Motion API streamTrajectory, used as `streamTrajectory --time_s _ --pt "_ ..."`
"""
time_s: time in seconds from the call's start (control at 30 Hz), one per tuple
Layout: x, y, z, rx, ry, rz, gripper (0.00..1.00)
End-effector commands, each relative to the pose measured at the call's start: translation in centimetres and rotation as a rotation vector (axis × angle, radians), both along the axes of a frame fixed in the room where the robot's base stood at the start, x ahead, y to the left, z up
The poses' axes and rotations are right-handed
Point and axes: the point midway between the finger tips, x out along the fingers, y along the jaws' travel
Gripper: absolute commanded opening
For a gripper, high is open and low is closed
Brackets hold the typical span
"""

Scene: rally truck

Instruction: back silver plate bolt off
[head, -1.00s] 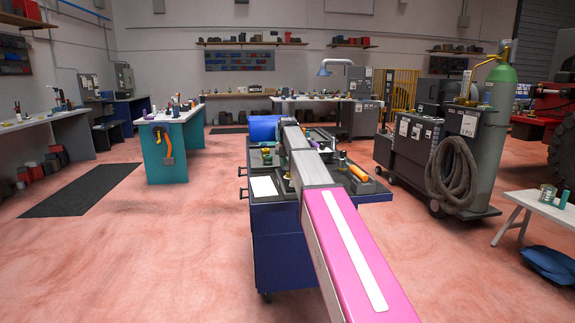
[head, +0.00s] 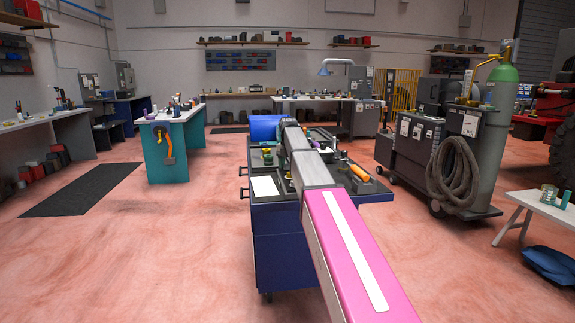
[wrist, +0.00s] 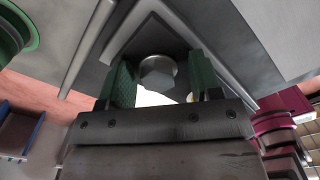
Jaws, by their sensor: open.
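In the wrist view, a silver bolt (wrist: 157,74) with a six-sided head shows near the top middle, on a grey metal plate (wrist: 150,33). My gripper (wrist: 162,80) is open, with one green-padded finger on each side of the bolt. In the head view, my arm covers the gripper and the bolt, above the blue tool cart (head: 280,240).
An orange-handled tool (head: 360,173) and a white sheet (head: 264,186) lie on the cart. A welding cart with a green gas cylinder (head: 503,90) stands at right. A teal workbench (head: 162,158) stands at left.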

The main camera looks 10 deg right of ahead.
Motion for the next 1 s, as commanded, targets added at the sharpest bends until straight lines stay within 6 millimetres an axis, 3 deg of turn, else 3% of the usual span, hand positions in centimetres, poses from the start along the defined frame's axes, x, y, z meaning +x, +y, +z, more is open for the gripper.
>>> streamTrajectory --time_s 0.6,1.0 --pt "0.5 0.3 10.1 0.005 -0.016 0.002 0.57" --pt "0.4 0.4 11.2 0.005 -0.016 0.003 0.57"
